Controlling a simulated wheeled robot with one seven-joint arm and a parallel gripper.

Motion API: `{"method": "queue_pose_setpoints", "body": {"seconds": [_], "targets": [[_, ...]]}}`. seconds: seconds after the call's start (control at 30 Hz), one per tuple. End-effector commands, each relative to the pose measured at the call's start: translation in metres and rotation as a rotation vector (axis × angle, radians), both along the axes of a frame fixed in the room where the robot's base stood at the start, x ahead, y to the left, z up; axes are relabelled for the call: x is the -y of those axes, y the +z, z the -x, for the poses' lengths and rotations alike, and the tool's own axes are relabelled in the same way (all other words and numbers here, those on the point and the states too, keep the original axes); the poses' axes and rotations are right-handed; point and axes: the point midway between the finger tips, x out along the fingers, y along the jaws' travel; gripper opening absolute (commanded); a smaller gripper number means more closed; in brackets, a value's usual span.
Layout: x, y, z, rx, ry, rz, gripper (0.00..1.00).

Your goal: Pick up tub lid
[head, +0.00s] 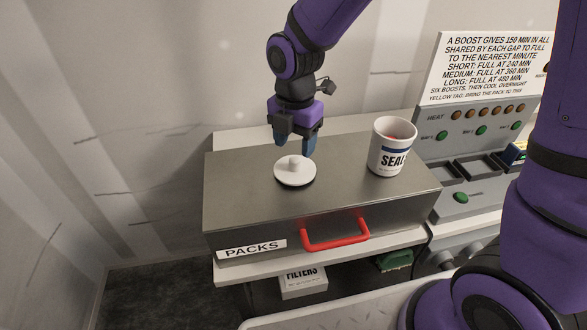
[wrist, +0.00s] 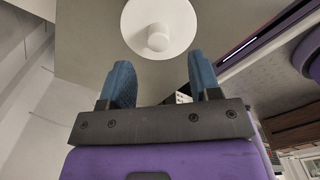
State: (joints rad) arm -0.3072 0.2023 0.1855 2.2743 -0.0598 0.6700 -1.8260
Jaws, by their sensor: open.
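The tub lid (head: 294,172) is a white disc with a round knob on top. It lies flat on the grey metal top of the box labelled PACKS (head: 240,185). In the wrist view the lid (wrist: 180,15) shows at the top, with its knob beyond and between my fingertips. My gripper (head: 295,150) points down behind the lid in the head view, with its blue fingers apart and nothing between them. In the wrist view the open fingers (wrist: 161,80) are apart from the knob.
A white cup marked SEAL (head: 392,147) with red contents stands on the box, right of the lid. A red handle (head: 335,236) is on the box front. A control panel (head: 480,145) with green buttons stands at the right. The box top left of the lid is clear.

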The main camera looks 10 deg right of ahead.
Motion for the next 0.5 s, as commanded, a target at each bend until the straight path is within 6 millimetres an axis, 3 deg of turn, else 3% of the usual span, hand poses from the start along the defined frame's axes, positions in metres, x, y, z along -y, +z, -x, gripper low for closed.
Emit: {"method": "queue_pose_setpoints", "body": {"seconds": [0.5], "targets": [[0.000, -0.052, -0.002, -0.001, -0.001, 0.000, 0.57]]}}
